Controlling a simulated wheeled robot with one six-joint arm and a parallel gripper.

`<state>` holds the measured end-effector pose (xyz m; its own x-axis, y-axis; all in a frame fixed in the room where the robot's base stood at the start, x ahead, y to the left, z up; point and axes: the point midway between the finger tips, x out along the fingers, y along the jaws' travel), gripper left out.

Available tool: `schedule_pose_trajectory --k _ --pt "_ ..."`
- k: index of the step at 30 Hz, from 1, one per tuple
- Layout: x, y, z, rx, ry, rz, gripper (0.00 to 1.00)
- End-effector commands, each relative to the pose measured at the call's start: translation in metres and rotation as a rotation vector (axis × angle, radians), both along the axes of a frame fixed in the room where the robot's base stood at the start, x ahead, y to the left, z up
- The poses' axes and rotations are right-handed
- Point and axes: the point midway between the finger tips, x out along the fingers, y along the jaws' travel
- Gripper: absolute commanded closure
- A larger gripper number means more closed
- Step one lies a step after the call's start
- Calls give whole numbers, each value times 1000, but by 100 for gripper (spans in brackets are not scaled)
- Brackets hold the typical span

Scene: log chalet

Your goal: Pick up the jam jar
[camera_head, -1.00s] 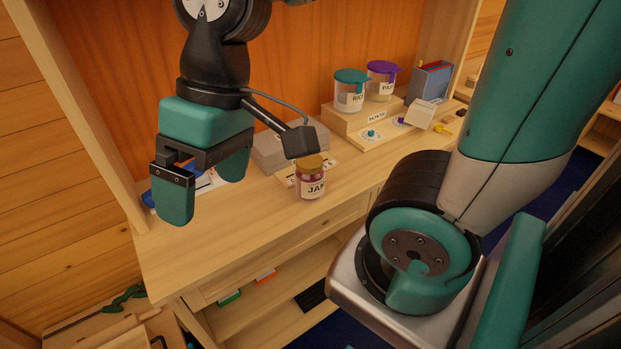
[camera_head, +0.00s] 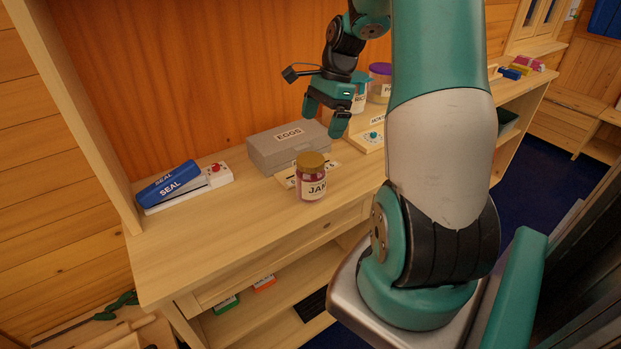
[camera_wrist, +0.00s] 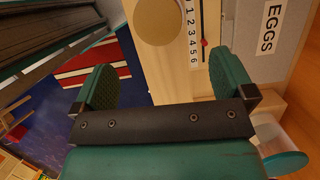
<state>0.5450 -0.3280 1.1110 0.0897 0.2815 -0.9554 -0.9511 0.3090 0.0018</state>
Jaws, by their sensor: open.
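The jam jar (camera_head: 311,184) stands upright near the front edge of the wooden counter, with a gold lid, dark red contents and a label that reads "JAM". In the wrist view its round gold lid (camera_wrist: 160,22) shows at the top, beyond and between my fingertips. My gripper (camera_head: 325,129) is behind and a little right of the jar, above the counter and apart from the jar. In the wrist view my gripper (camera_wrist: 165,75) has its two green fingers spread wide with nothing between them.
A grey EGGS box (camera_head: 288,146) sits behind the jar. A blue SEAL thing (camera_head: 172,186) lies at the left. Lidded jars, one with a purple lid (camera_head: 381,70), stand behind my gripper and arm. The counter left of the jam jar is clear.

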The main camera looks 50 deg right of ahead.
Motion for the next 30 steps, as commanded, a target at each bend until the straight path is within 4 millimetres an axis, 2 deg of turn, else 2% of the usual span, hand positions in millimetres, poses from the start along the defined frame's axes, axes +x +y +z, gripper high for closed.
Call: schedule_pose_trajectory --k 3,9,17,24,30 --pt "2 10 -26 5 5 3 0" --pt "5 19 -59 3 2 3 0" --pt "7 26 -77 3 1 4 0" --pt "8 38 -111 2 2 4 0" --pt "9 39 -118 -2 -2 4 0"
